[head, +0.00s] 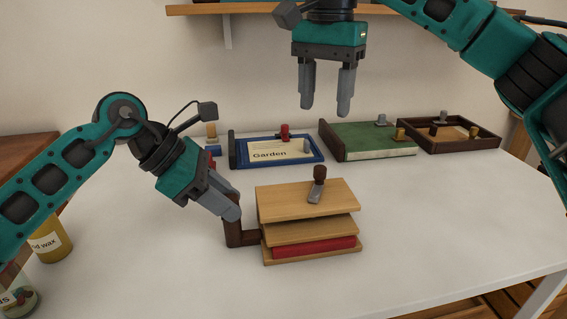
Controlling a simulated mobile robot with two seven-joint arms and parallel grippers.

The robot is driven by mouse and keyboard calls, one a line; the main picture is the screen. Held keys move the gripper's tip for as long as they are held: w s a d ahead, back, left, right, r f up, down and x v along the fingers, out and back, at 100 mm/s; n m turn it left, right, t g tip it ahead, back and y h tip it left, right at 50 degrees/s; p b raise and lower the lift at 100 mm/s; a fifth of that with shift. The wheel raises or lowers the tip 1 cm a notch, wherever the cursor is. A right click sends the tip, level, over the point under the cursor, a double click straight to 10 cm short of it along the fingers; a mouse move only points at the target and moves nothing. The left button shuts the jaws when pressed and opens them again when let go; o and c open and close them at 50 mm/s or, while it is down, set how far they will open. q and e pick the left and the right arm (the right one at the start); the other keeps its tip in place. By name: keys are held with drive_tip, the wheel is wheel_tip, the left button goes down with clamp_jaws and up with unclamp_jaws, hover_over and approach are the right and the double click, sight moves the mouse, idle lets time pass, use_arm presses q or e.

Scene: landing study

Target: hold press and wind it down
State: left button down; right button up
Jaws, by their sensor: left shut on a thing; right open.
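The press (280,203) stands on the white table, a stack of light wooden boards with a red item (315,250), perhaps a book, between the lower two. A small crank or knob (319,174) with a brown top and grey lower part stands on the top board. A dark brown handle (237,238) sticks out from its left side. My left gripper (228,206) is shut on this handle, partly hiding its upper part. My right gripper (325,112) is open and empty, raised behind and above the press, apart from the crank.
Behind the press lie a blue-framed tray (240,160) labelled "Garden", a green book (365,138) and a brown wooden tray (487,145), with small stamp-like pieces on or in them. Jars, one of them yellow (50,241), stand at left. The table right of the press is clear.

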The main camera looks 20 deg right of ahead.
use_arm(q)
drive_tip(key=shift+f, duration=0.35)
drive_tip(key=c, duration=1.1)
unclamp_jaws()
drive_tip(key=o, duration=0.4)
drive_tip(key=shift+r, duration=0.2)
drive_tip(key=shift+r, duration=0.1)
